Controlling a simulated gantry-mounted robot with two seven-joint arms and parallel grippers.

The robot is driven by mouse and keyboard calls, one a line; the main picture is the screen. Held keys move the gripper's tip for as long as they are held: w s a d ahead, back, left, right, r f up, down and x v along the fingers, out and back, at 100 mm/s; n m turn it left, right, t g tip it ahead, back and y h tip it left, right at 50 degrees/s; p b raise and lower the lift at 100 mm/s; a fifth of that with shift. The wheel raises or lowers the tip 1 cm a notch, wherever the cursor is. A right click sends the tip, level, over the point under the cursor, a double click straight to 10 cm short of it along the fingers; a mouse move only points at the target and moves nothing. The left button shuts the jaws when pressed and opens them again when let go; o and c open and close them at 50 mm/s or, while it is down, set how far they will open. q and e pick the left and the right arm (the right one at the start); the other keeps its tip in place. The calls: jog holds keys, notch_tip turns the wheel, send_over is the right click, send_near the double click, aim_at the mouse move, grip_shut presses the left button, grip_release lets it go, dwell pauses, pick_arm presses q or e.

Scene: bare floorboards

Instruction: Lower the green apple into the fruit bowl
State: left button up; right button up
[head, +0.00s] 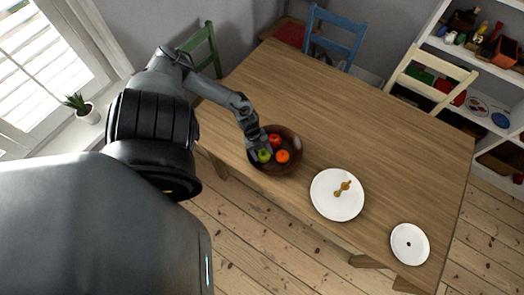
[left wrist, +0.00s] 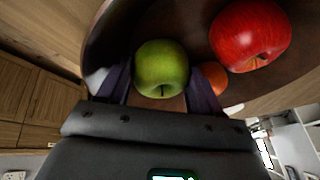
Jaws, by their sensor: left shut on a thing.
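The green apple (head: 264,155) is between the fingers of my left gripper (head: 259,150), which is shut on it. It is inside the outline of the dark brown fruit bowl (head: 296,146), at its left side. In the left wrist view the green apple (left wrist: 161,68) sits between the two fingers (left wrist: 160,88), with the bowl (left wrist: 110,40) behind it. A red apple (head: 275,140) and an orange fruit (head: 282,156) lie in the bowl. Whether the green apple touches the bowl's bottom, I cannot tell. My right gripper is not in view.
The bowl stands on a wooden table (head: 340,110). A white plate (head: 325,203) with a small brown item (head: 343,188) and a smaller white plate (head: 409,255) stand to the right. Chairs, one blue (head: 334,40), stand at the far side. The table's middle is clear.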

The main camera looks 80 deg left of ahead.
pick_arm(q)
jog(key=o, duration=1.2)
jog(key=shift+c, duration=0.2)
jog(key=shift+s, duration=0.1)
